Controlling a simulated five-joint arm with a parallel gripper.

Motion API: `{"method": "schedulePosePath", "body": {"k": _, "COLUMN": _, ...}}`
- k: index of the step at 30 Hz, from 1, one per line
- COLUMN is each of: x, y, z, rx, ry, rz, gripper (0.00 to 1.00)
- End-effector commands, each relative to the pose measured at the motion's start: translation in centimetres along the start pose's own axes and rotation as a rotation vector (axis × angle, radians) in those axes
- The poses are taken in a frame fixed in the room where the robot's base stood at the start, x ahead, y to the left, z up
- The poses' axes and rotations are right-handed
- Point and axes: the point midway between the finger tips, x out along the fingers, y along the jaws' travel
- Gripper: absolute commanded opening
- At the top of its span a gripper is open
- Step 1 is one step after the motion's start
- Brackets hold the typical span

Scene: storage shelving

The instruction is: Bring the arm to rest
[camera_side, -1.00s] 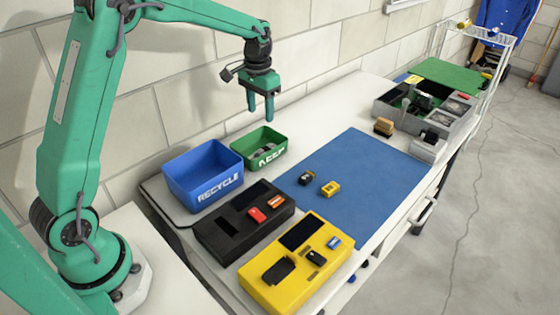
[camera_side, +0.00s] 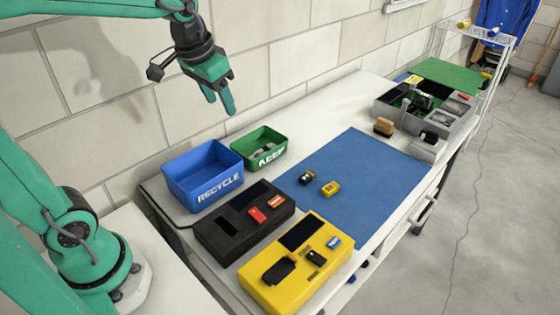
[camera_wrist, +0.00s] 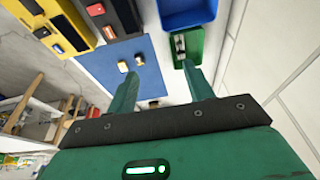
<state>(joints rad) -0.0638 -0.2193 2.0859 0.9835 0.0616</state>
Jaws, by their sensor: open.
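My gripper (camera_side: 220,106) is open and empty. It hangs in the air above the blue RECYCLE bin (camera_side: 203,178) and the green KEEP bin (camera_side: 259,150), touching neither. In the wrist view my gripper's two fingers (camera_wrist: 160,88) are spread apart with nothing between them. The green bin also shows in the wrist view (camera_wrist: 195,52), with a small grey item inside it. My arm rises from its base at the left of the side view and bends over at the top, partly out of the picture.
A black case (camera_side: 237,231) and a yellow case (camera_side: 290,272) lie at the table's front. Two small items, one yellow (camera_side: 330,188) and one dark (camera_side: 306,178), lie on the blue mat (camera_side: 375,165). A grey organiser (camera_side: 445,122) stands at the far end. A block wall runs behind.

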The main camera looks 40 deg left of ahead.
Motion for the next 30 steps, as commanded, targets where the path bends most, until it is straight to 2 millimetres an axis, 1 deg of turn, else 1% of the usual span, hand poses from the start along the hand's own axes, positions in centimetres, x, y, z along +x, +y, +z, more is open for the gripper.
{"method": "schedulePosePath", "body": {"k": 1, "x": -0.6, "y": 0.2, "z": 0.9, "rx": 0.001, "ry": 0.018, "rz": 0.001, "gripper": 0.52}}
{"method": "schedulePosePath", "body": {"k": 6, "x": -1.7, "y": 0.8, "z": 3.8, "rx": 0.001, "ry": 0.066, "rz": 0.003, "gripper": 0.52}}
{"method": "schedulePosePath", "body": {"k": 12, "x": -2.3, "y": 1.5, "z": 7.2, "rx": 0.0, "ry": 0.122, "rz": 0.008, "gripper": 0.52}}
{"method": "schedulePosePath", "body": {"k": 18, "x": -2.4, "y": 1.9, "z": 10.2, "rx": -0.001, "ry": 0.171, "rz": 0.014, "gripper": 0.52}}
{"method": "schedulePosePath", "body": {"k": 24, "x": -2.2, "y": 2.1, "z": 11.8, "rx": -0.001, "ry": 0.198, "rz": 0.018, "gripper": 0.52}}
{"method": "schedulePosePath", "body": {"k": 30, "x": -2.0, "y": 2.2, "z": 12.1, "rx": -0.002, "ry": 0.201, "rz": 0.019, "gripper": 0.52}}
